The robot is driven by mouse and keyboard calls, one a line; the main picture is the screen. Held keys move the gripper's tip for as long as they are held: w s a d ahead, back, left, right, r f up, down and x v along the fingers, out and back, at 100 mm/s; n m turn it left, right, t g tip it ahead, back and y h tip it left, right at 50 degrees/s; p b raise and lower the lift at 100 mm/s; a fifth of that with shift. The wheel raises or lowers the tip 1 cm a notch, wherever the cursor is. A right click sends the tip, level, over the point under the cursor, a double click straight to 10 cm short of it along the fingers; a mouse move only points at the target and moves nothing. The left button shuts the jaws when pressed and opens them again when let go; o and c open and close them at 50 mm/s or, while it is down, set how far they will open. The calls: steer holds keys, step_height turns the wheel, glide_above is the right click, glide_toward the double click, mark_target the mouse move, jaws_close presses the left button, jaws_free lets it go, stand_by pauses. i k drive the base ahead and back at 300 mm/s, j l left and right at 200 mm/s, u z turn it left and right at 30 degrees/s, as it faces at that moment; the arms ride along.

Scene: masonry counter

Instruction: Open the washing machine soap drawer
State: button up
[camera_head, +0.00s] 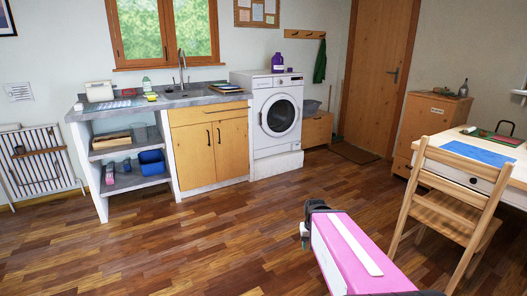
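The white washing machine (277,117) stands on a white plinth against the back wall, right of the sink counter. Its round door looks shut. The soap drawer (262,83) is at the upper left of its front panel and looks flush with it. My gripper (305,236) is at the end of my pink and white arm, low in the picture, far in front of the machine and touching nothing visible. Its fingers are dark and too small to tell whether they are apart.
A purple bottle (277,62) stands on the machine. The masonry counter (155,101) and wooden cabinet (210,150) are to its left. A wooden chair (455,200) and table (490,165) stand at right. The wooden floor (190,240) between me and the machine is clear.

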mark_target(262, 82)
steer(key=i, duration=2.05)
